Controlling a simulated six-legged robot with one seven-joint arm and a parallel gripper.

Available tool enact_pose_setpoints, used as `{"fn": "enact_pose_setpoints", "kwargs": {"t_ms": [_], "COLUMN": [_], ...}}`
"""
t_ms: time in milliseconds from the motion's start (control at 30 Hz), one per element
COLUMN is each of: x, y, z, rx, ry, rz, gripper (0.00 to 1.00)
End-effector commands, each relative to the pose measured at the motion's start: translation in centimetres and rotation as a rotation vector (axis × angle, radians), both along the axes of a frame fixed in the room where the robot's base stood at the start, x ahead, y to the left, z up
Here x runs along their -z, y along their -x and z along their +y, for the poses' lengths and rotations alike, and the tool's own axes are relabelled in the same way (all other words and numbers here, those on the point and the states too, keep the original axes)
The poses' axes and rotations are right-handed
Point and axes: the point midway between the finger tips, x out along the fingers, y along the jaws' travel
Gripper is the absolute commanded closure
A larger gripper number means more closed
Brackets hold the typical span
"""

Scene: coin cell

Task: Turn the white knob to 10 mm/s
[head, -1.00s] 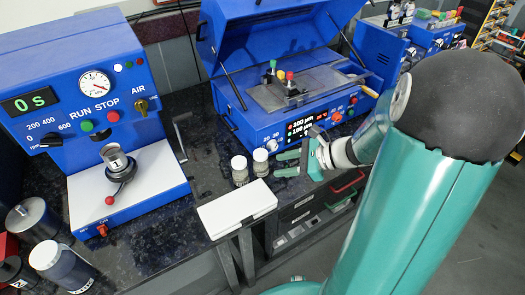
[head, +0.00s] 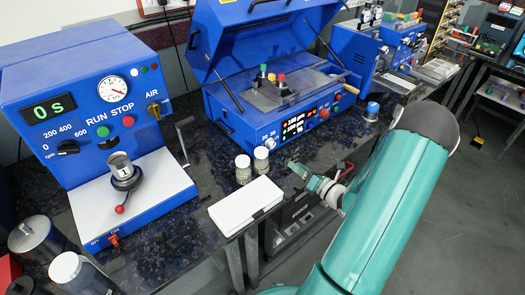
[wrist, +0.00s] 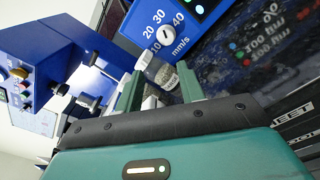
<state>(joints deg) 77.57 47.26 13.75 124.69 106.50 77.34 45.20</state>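The white knob (wrist: 167,34) is on the front panel of the blue coater (head: 225,118), with 10, 20, 30, 40 and mm/s printed around it. In the head view the knob (head: 273,141) is small, near the left end of that panel. Its pointer is too small to read surely in either view. My gripper (wrist: 160,88) is open and empty, with its two green fingers apart. In the head view my gripper (head: 298,171) is in front of the panel, below and right of the knob, and not touching it.
Two small glass jars (head: 243,169) stand just left of my gripper, close to the panel; one jar (wrist: 158,74) shows beyond the fingers in the wrist view. A white box (head: 245,205) lies at the bench edge. A blue spin machine (head: 90,110) stands at left.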

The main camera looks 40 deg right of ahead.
Motion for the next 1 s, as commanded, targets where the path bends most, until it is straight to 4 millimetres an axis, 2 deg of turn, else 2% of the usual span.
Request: {"fn": "enact_pose_setpoints", "kwargs": {"t_ms": [33, 133, 267, 367, 800, 1000], "x": [0.3, 0.6, 0.5, 0.5, 0.5, 0.5], "y": [0.4, 0.6, -0.4, -1.9, -10.6, -12.9], "z": [-0.8, -1.4, -1.8, -1.9, -1.3, -1.2], "rx": [0.027, 0.045, 0.045, 0.044, 0.039, 0.040], "ry": [-0.017, -0.030, -0.030, -0.030, -0.030, -0.029], "rz": [-0.004, -0.008, -0.008, -0.009, -0.007, -0.007], "gripper": [0.61, 0.61, 0.61, 0.61, 0.61, 0.61]}}
